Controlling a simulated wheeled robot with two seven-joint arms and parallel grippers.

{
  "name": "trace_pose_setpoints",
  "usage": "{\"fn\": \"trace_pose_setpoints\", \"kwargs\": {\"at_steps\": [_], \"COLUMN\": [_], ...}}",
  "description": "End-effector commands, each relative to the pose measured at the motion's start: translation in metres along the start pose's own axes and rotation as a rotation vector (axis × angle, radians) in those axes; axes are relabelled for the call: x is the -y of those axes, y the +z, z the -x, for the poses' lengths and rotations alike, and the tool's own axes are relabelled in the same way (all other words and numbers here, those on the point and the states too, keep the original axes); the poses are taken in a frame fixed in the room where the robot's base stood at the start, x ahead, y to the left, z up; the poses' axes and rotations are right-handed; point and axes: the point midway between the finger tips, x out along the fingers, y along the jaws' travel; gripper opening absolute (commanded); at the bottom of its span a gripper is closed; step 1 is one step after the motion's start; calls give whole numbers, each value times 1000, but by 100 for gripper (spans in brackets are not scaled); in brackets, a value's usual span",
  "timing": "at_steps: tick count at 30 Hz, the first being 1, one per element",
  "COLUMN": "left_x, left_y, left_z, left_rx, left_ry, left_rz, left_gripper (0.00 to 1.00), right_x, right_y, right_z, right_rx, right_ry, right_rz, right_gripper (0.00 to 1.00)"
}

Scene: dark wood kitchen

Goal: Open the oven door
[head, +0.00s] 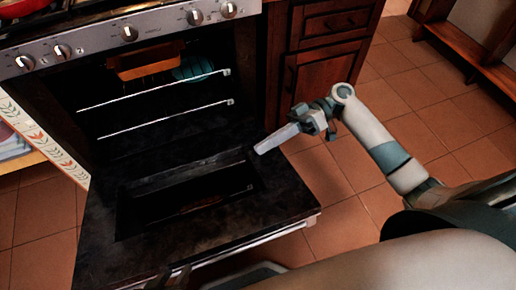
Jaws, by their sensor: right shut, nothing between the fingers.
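The oven door (255,232) is folded down and lies about flat in front of the oven (112,100), whose inside is in plain view. The door's window (150,205) faces up. My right gripper (262,149) is shut and empty, its tip over or beside the door's right edge near the hinge side; I cannot tell if it touches. Two dark fingertips of my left gripper (170,278) show at the bottom edge of the view, by the door's front edge. The rest of it is out of view, and so is its hold on anything.
Wire racks (160,93) cross the oven, with an orange dish (146,62) and a teal item (192,68) at the top. Knobs (130,33) line the front panel. Wooden cabinets (322,65) stand to the right. Tiled floor (330,190) is free right of the door.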

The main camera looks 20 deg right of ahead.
Motion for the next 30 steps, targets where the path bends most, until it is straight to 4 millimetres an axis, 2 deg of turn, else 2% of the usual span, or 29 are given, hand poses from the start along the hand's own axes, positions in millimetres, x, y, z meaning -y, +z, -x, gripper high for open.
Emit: {"fn": "trace_pose_setpoints", "kwargs": {"at_steps": [1,12,18,24,30], "left_x": [0,-2,-3,-4,-5], "left_y": [-5,-4,-5,-6,-6], "left_z": [-1,-1,-1,-1,-1], "left_rx": [-16,-42,-56,-74,-81], "left_ry": [0,11,17,18,18], "left_rz": [-1,-3,-5,-11,-11], "left_gripper": [36,36,36,36,36], "right_x": [-2,-1,0,1,1], "right_y": [0,0,0,0,0], "right_z": [10,86,120,138,142], "right_rx": [0,-1,-1,-1,-1], "right_ry": [5,5,4,3,2], "right_rz": [-1,1,2,3,3], "right_gripper": [0,0,0,0,0]}}
